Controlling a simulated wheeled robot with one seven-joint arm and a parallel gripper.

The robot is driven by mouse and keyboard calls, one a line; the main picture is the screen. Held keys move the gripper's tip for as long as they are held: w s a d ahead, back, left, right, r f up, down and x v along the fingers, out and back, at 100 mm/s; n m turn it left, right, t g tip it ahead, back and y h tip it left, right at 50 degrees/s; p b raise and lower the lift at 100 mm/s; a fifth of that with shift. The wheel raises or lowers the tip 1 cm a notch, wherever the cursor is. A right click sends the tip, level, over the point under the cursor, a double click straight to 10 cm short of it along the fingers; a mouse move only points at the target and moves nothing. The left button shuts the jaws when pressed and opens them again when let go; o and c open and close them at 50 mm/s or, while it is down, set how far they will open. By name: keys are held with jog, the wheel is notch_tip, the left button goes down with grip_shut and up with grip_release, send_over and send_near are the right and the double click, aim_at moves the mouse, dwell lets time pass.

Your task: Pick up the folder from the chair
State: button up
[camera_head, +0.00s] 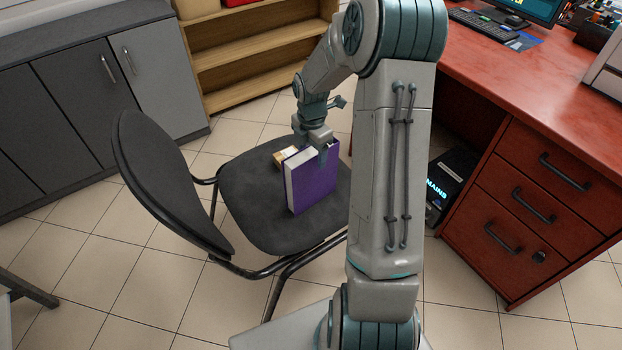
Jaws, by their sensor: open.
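A purple folder (314,185) with a pale page-side edge stands upright on the seat of a dark grey chair (247,205). My gripper (322,153) is at the top edge of the folder, coming down from above. It is open, with one finger showing in front of the purple face. The other finger is hard to make out, and I cannot tell whether either touches the folder. A small yellowish box (279,159) lies on the seat just behind and left of the folder.
The chair's backrest (165,180) rises left of the seat. A red desk with drawers (530,190) stands on the right, with a dark computer case (450,180) beside it. Grey cabinets (95,95) and a wooden shelf (245,60) line the back.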

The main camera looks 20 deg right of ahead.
notch_tip(320, 180, down, 2)
jog(key=shift+f, duration=0.1)
grip_shut()
